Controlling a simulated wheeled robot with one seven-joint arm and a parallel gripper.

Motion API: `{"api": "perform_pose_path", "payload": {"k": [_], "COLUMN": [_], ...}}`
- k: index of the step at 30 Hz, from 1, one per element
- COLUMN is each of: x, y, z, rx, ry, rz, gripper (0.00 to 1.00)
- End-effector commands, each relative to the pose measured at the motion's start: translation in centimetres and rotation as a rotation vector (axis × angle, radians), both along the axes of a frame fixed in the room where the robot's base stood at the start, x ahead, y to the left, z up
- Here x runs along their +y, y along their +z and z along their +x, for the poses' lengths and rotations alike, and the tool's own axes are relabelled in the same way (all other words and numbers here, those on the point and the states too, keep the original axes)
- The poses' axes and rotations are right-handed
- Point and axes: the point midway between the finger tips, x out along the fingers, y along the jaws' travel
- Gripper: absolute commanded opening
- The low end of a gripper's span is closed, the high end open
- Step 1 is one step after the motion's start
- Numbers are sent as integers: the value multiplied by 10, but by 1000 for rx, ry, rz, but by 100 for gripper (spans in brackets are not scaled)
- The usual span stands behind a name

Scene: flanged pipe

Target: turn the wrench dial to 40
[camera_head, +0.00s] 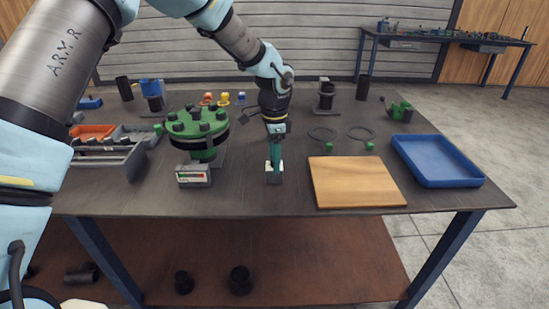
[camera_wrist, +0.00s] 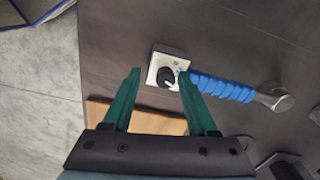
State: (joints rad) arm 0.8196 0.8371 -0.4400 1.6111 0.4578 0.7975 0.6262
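The wrench (camera_wrist: 222,88) has a blue ribbed handle and a silver head at the right in the wrist view. A white square dial plate (camera_wrist: 157,64) with a black round knob (camera_wrist: 168,78) sits at the handle's left end. The dial's marks are too small to read. In the head view a white block (camera_head: 274,178) shows under my gripper (camera_head: 274,160); the handle is not clear there. In the wrist view my gripper (camera_wrist: 160,73) has its two green fingers apart, with the knob between or just beyond the tips. Contact cannot be told.
A small display box (camera_head: 193,176) and a green flanged pipe (camera_head: 198,125) stand left of my gripper. A wooden board (camera_head: 358,182) lies close at the right, with a blue tray (camera_head: 440,160) beyond. Black rings (camera_head: 323,134) lie behind the board.

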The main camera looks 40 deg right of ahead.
Motion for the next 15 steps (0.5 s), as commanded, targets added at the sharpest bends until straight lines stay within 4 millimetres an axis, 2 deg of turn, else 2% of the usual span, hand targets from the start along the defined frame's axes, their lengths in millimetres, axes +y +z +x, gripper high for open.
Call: {"api": "perform_pose_path", "payload": {"k": [15], "x": [0], "y": [-1], "z": [0], "rx": [-1], "ry": [40], "rz": [0], "gripper": [60]}}
